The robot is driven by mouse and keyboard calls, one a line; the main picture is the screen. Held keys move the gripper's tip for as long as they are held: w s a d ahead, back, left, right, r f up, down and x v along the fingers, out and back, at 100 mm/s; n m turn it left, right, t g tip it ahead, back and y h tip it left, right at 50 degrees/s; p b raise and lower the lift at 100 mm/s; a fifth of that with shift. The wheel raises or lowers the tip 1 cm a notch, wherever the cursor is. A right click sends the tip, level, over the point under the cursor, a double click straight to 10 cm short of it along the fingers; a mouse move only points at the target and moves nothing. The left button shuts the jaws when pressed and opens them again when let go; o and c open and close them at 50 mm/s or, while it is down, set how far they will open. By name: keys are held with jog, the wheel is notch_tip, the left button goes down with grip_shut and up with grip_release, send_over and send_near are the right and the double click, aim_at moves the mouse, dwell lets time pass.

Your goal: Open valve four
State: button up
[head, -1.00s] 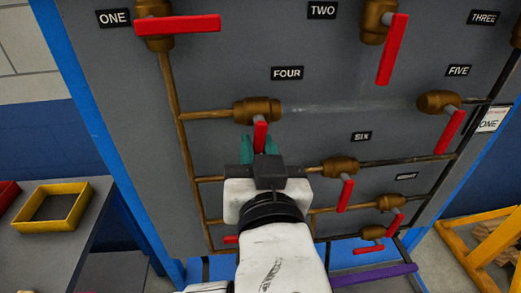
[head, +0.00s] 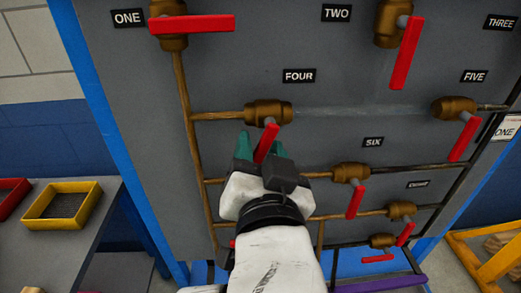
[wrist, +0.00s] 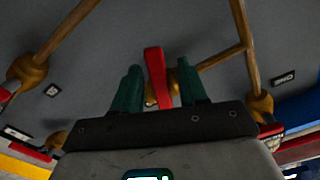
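Valve four has a brass body (head: 268,113) on the panel under the label FOUR (head: 299,76). Its red handle (head: 266,143) hangs down, leaning slightly left at the lower end. My gripper (head: 258,146) is at this handle, with its green fingers apart. In the wrist view the red handle (wrist: 156,76) stands between the two fingers of my gripper (wrist: 161,88), closer to the left one, with a visible gap on the right. The handle's lower end is partly hidden by my gripper.
Valve one's red handle (head: 192,24) lies level at upper left. Valve two's handle (head: 407,53) hangs down at upper right. Valve six's handle (head: 354,202) is right of my gripper. Brass pipes (head: 185,110) run across the panel. A yellow tray (head: 62,222) sits on a table at left.

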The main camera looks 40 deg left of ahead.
jog(key=v, duration=1.1)
jog(key=shift+w, duration=0.1)
